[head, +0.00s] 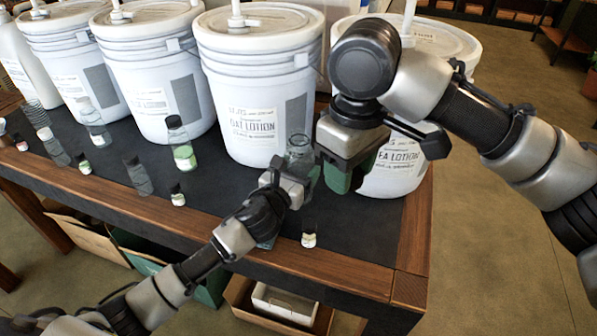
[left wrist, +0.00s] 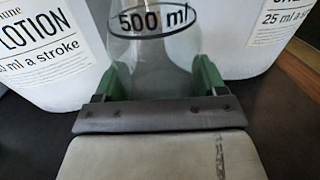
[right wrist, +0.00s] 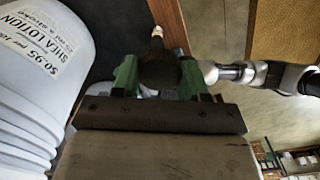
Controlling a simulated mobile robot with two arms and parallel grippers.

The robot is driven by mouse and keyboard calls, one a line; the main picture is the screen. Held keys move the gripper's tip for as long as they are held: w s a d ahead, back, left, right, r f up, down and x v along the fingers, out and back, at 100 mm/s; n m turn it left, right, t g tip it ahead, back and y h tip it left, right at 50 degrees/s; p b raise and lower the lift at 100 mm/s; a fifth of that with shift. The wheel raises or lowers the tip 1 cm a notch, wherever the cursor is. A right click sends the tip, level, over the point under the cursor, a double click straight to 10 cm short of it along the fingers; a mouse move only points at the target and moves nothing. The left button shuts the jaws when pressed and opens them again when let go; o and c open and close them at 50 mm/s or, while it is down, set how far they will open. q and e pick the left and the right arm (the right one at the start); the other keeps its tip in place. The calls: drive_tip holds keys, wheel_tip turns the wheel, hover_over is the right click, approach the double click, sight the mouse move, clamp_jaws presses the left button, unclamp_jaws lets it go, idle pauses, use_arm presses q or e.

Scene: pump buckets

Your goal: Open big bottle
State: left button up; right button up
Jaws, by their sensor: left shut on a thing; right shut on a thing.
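The big bottle (head: 299,148) is clear glass and stands upright between two lotion buckets. "500 ml" is printed on the bottle in the left wrist view (left wrist: 152,42). My left gripper (head: 298,178) is shut on its body; the green fingers sit on both sides in the left wrist view (left wrist: 152,80). The bottle's neck shows no cap in the head view. My right gripper (head: 350,172) is beside the bottle's top, to the right and apart from it. It is shut on a dark round cap (right wrist: 158,74), seen between its green fingers in the right wrist view.
Large white pump buckets (head: 262,95) line the back of the dark tabletop (head: 225,190). A green-labelled bottle (head: 181,145) and several other bottles stand left. Open boxes (head: 290,300) lie below the table.

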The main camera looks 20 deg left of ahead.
use_arm(q)
drive_tip(key=shift+f, duration=0.1)
drive_tip(key=shift+f, duration=0.15)
drive_tip(key=o, duration=1.7)
